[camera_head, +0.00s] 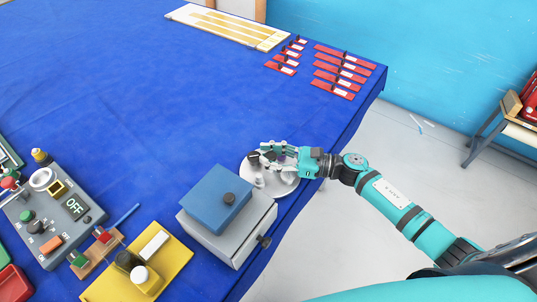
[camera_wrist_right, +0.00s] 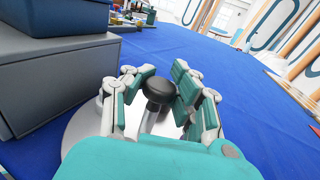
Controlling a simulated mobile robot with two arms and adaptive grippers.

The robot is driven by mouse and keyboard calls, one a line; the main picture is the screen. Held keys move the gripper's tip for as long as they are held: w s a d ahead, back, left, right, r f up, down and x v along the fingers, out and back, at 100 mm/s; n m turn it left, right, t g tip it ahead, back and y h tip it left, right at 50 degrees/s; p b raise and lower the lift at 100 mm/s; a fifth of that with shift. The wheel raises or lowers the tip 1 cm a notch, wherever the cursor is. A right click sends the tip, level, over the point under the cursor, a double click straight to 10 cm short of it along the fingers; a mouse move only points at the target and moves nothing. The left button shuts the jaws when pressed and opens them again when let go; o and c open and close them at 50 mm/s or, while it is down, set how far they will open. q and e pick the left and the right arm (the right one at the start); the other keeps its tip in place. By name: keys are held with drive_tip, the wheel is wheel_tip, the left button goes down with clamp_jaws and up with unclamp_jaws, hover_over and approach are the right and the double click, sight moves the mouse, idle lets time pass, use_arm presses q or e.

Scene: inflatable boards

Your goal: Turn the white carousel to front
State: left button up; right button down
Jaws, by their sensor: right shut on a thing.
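The white carousel (camera_head: 284,188) is a round, low disc on the blue table near its right edge, just right of the grey box. In the right wrist view its pale disc (camera_wrist_right: 82,128) shows beneath the fingers. A black round knob (camera_wrist_right: 160,91) on a pale post stands up from it. My right gripper (camera_head: 268,156) reaches over the carousel from the right. Its teal-padded fingers (camera_wrist_right: 160,88) are on either side of the knob, shut on it. The hand hides part of the disc. My left gripper is not in view.
A grey box (camera_head: 238,238) with a blue lid (camera_head: 216,198) stands close left of the carousel. A control panel (camera_head: 50,215) and yellow board (camera_head: 170,262) lie further left. Red tags (camera_head: 336,79) and a pale board (camera_head: 228,27) lie at the back. The table's middle is clear.

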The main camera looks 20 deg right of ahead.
drive_tip(key=shift+d+f+m+t+h, duration=0.15)
drive_tip(key=shift+d+m+t+h, duration=0.05)
drive_tip(key=shift+m+t+h, duration=0.45)
idle(0.4)
drive_tip(key=shift+t, duration=0.35)
drive_tip(key=shift+f+m+t+h, duration=0.1)
drive_tip(key=shift+m+t+h, duration=1.95)
drive_tip(key=shift+h, duration=0.2)
drive_tip(key=shift+f+m+t+h, duration=0.1)
drive_tip(key=shift+m+t+h, duration=0.55)
drive_tip(key=shift+m+h, duration=0.7)
drive_tip(key=shift+m+t+h, duration=0.6)
drive_tip(key=shift+m+h, duration=0.25)
drive_tip(key=shift+h, duration=0.9)
drive_tip(key=shift+m+h, duration=0.4)
drive_tip(key=shift+h, duration=0.3)
drive_tip(key=c, duration=1.5)
unclamp_jaws()
drive_tip(key=shift+s, duration=0.1)
drive_tip(key=shift+o, duration=1.1)
drive_tip(key=shift+s, duration=0.1)
drive_tip(key=shift+d+r, duration=0.1)
drive_tip(key=shift+r, duration=0.2)
